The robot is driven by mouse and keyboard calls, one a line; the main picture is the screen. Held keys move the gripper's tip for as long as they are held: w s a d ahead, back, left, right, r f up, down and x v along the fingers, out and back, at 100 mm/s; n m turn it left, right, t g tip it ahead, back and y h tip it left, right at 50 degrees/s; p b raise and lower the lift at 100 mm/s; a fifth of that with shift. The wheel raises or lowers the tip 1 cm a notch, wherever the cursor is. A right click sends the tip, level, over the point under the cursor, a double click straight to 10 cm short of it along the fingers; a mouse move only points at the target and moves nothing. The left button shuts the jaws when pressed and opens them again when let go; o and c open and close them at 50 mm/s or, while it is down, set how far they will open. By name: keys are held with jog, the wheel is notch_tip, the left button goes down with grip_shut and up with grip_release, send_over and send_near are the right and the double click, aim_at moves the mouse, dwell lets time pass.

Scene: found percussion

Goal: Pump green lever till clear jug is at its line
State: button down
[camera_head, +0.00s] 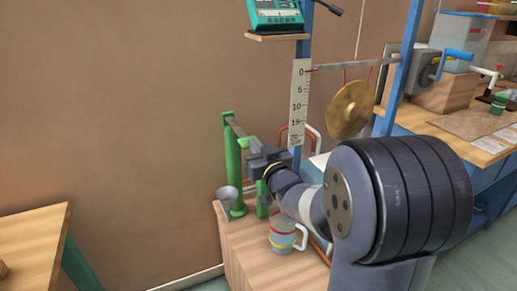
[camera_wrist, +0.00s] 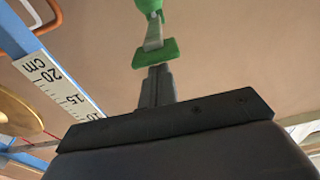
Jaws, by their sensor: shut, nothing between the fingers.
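The green pump (camera_head: 238,178) stands on a wooden cabinet beside the wall, with a grey lever bar (camera_head: 234,128) at its top. In the wrist view the lever's green end piece (camera_wrist: 156,52) lies just beyond my fingertips, on a grey bar (camera_wrist: 154,32). My gripper (camera_head: 249,143) is shut and empty, close to the lever; I cannot tell whether it touches. It also shows in the wrist view (camera_wrist: 158,73). The clear jug (camera_head: 282,236), with coloured bands and a handle, stands upright below my arm. Its liquid level is too small to tell.
A blue post with a centimetre scale (camera_head: 299,100) and a brass gong (camera_head: 350,110) are behind my arm. A wooden table (camera_head: 32,240) is at lower left; bare floor lies between.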

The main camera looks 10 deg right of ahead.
jog(key=v, duration=0.9)
jog(key=shift+r, duration=0.15)
dwell(1.0)
notch_tip(320, 180, up, 10)
jog(key=w+g+p, duration=0.1)
jog(key=g+p, duration=0.2)
jog(key=p, duration=1.5)
jog(key=shift+w+f+g+h, duration=0.25)
jog(key=shift+w+g+h, duration=0.05)
jog(key=shift+d+f, duration=0.1)
jog(key=p+x, duration=0.1)
jog(key=x, duration=0.9)
notch_tip(320, 180, down, 3)
jog(key=shift+r, duration=0.2)
jog(key=shift+f, duration=0.7)
